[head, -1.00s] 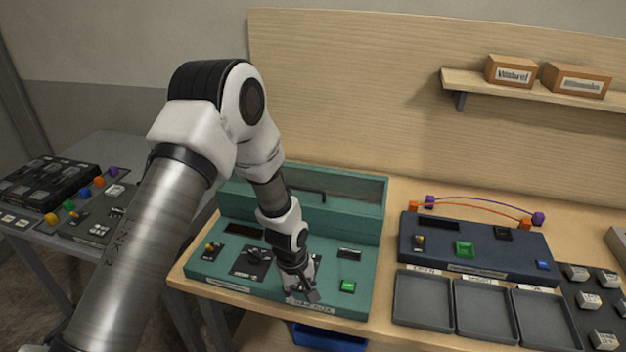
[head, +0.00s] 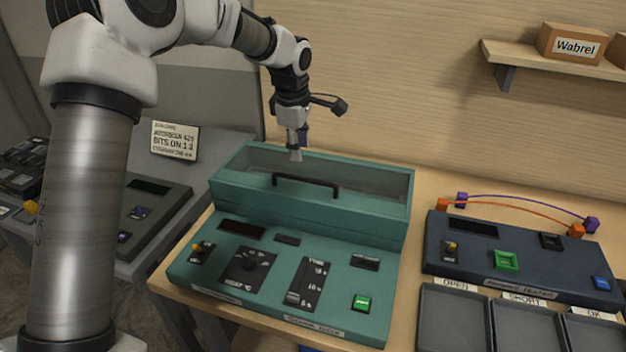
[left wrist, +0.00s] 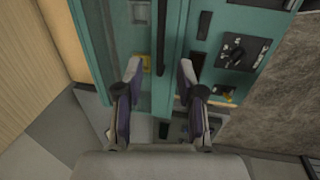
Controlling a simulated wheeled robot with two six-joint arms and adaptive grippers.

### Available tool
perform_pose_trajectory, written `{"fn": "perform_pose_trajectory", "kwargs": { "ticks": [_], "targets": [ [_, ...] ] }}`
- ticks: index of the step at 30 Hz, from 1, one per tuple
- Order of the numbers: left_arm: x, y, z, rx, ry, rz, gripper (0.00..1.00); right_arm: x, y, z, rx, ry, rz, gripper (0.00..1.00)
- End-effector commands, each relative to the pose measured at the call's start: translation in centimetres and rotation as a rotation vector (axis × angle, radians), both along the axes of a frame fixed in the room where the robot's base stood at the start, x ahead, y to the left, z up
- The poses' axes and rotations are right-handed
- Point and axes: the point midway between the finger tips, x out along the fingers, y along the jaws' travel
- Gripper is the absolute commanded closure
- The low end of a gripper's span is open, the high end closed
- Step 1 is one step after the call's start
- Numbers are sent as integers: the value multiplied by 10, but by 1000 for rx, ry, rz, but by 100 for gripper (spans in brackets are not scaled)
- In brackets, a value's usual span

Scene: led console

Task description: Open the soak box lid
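The soak box is the teal console (head: 335,290) on the table, with knobs, a slider and a lit green button on its front panel. Its lid (head: 385,185), with a see-through window and a black bar handle (head: 305,182) near the front edge, looks shut. My left gripper (head: 296,153) points down above the lid's left part, behind the handle. In the left wrist view the fingers of my left gripper (left wrist: 160,72) are apart and empty, and the handle (left wrist: 160,38) shows beyond and between them, not clasped. My right gripper is not in view.
A navy console (head: 520,270) with orange and purple leads stands to the right, with grey trays (head: 448,315) before it. A shelf (head: 560,62) with boxes is on the back wall. A side table (head: 215,150) at left holds another console and a sign.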

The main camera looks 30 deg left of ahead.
Motion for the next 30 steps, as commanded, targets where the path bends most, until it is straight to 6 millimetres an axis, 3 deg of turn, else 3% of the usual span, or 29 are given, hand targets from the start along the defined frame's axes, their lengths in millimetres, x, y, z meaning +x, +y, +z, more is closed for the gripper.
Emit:
{"fn": "perform_pose_trajectory", "kwargs": {
  "ticks": [1,3,8,18,26,30],
  "targets": [
    [0,0,-11,0,-1,0,62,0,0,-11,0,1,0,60],
    [0,0,-16,0,0,-1,62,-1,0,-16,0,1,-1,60],
    [2,0,-29,0,4,-2,62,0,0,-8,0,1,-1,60],
    [13,3,-85,0,2,-2,62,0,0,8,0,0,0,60],
    [14,3,-91,-1,0,-2,62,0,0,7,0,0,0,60],
    [14,3,-91,-1,0,-2,100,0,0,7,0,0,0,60]
  ]
}}
